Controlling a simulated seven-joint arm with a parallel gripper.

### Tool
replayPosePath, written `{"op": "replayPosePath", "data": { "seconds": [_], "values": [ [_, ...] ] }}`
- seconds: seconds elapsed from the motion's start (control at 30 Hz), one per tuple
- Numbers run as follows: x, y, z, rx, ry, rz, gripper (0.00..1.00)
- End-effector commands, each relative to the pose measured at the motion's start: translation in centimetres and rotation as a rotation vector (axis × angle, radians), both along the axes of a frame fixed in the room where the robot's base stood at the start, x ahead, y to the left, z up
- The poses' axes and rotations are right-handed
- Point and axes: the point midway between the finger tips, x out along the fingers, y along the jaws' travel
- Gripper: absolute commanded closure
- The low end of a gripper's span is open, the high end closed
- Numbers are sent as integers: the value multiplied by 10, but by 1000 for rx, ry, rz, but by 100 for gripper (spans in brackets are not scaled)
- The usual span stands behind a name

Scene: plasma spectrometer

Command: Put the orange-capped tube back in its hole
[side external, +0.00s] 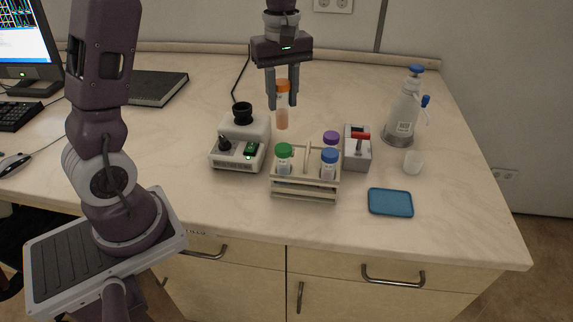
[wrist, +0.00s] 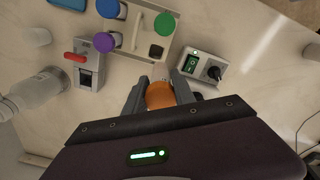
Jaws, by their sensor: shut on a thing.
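The orange-capped tube (side external: 283,117) hangs upright in the air in the side view, above the table behind the rack. My gripper (side external: 283,102) is shut on it near its orange cap. In the wrist view the orange cap (wrist: 160,95) sits between the fingers of my gripper (wrist: 159,92). The wooden rack (side external: 304,192) stands on the table, in front of and below the tube. It holds a green-capped tube (side external: 284,158), a blue-capped tube (side external: 328,163) and a purple-capped tube (side external: 331,139). In the wrist view a dark opening shows in the rack (wrist: 175,30) near the green cap.
A white device (side external: 240,145) with a green switch stands left of the rack. A grey box with a red lever (side external: 357,150) stands right of it. A wash bottle (side external: 404,110), a small white cup (side external: 412,162) and a blue tray (side external: 391,202) lie further right.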

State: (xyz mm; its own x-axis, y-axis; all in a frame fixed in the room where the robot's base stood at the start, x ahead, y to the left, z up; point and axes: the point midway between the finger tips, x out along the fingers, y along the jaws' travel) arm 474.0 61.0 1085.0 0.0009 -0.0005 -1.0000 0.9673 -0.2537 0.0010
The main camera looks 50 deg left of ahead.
Motion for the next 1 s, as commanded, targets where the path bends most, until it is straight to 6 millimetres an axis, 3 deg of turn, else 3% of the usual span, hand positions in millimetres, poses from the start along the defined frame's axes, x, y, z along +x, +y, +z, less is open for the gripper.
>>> {"op": "replayPosePath", "data": {
  "seconds": [0.13,0.3,0.57,0.97,1.0],
  "values": [
    [-1,-22,-17,-1,3,-131,100],
    [-2,-24,-58,-2,5,-141,100],
    [-1,-23,-103,-1,3,-138,100],
    [-1,-23,-112,0,0,-137,100],
    [-1,-23,-111,0,0,-136,61]
  ]
}}
